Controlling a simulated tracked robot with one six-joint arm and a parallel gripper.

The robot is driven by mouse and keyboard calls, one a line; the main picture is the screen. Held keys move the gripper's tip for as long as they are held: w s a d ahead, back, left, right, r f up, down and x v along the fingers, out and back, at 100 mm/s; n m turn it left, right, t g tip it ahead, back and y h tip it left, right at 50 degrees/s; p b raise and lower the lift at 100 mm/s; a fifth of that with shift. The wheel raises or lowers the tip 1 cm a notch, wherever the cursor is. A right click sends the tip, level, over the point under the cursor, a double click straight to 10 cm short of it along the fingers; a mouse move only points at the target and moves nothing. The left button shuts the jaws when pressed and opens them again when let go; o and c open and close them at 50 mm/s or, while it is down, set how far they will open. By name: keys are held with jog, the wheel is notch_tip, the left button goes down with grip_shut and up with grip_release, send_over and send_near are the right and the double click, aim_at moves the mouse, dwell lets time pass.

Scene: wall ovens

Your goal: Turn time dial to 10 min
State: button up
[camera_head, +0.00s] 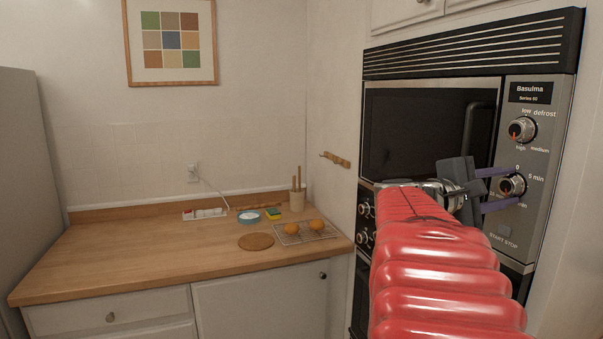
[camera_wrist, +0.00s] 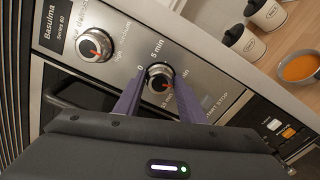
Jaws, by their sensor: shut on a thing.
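The time dial (camera_head: 513,185) is a round metal knob on the upper oven's control panel, below the power dial. It also shows in the wrist view (camera_wrist: 159,77), with a red mark on its face. "0" and "5 min" are readable beside it; the other labels are partly covered by my fingers, and the exact setting is unclear. My gripper (camera_head: 515,187) has its two purple fingers on either side of the dial, shut on it. In the wrist view the gripper (camera_wrist: 161,82) reaches the dial from below.
The power dial (camera_head: 522,129) sits just above, and the start/stop button (camera_head: 503,241) below. The microwave door handle (camera_head: 480,130) stands out to the left.

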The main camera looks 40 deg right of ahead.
jog(key=o, duration=0.8)
jog(key=shift+f, duration=0.2)
jog(key=shift+o, duration=1.2)
jog(key=shift+r, duration=0.1)
jog(key=v, duration=1.3)
jog(key=shift+w+a, duration=0.15)
jog(key=shift+a, duration=0.2)
